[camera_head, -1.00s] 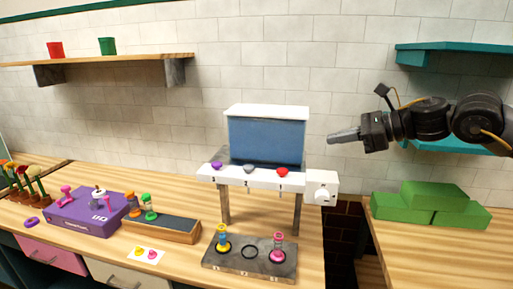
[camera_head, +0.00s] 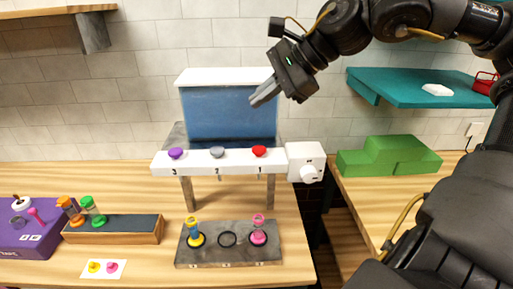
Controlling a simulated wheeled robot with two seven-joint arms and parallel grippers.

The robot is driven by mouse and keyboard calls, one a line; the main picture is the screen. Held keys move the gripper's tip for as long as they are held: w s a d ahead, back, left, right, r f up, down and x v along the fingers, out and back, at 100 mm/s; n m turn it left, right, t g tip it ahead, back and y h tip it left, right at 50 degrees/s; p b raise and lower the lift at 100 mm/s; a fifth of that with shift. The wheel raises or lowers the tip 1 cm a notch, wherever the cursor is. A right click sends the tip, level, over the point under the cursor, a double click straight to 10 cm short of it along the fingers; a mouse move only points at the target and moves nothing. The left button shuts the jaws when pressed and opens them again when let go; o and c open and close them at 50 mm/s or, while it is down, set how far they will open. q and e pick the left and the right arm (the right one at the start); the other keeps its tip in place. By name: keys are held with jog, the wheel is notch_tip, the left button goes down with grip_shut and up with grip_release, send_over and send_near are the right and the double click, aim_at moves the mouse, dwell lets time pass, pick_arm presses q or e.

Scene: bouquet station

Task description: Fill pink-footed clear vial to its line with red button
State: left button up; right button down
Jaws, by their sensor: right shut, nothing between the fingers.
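The pink-footed clear vial (camera_head: 258,231) stands upright on the right-hand ring of the grey slab (camera_head: 228,257), below the dispenser. It holds some pink at its lower part; its fill line is too small to make out. The red button (camera_head: 259,151) is on the dispenser's white front bar, above the number 1. My right gripper (camera_head: 264,94) is shut and empty, pointing down and left in front of the blue tank (camera_head: 226,112), above the red button and apart from it. My left gripper is not in view.
Purple (camera_head: 176,153) and grey (camera_head: 217,152) buttons sit left of the red one. A yellow-footed vial (camera_head: 195,235) stands on the slab's left ring. A white dial box (camera_head: 306,162) adjoins the bar. Green blocks (camera_head: 388,157) lie right.

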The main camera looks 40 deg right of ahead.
notch_tip(320, 180, down, 2)
jog(key=s+b, duration=0.1)
jog(key=b, duration=0.4)
send_over(264, 149)
notch_tip(264, 149, down, 5)
jog(key=shift+w+f, duration=0.1)
jog(key=shift+w, duration=0.05)
jog(key=shift+s+d+f+b, duration=0.1)
jog(key=shift+s+f+b, duration=0.15)
jog(key=shift+f+b, duration=0.3)
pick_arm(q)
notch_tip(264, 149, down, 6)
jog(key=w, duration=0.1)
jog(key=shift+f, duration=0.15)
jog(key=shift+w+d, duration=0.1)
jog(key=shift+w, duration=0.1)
pick_arm(e)
jog(key=shift+r, duration=0.1)
dwell(0.4)
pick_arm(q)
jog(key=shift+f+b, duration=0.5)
pick_arm(e)
jog(key=shift+w+f, duration=0.1)
jog(key=shift+f, duration=0.35)
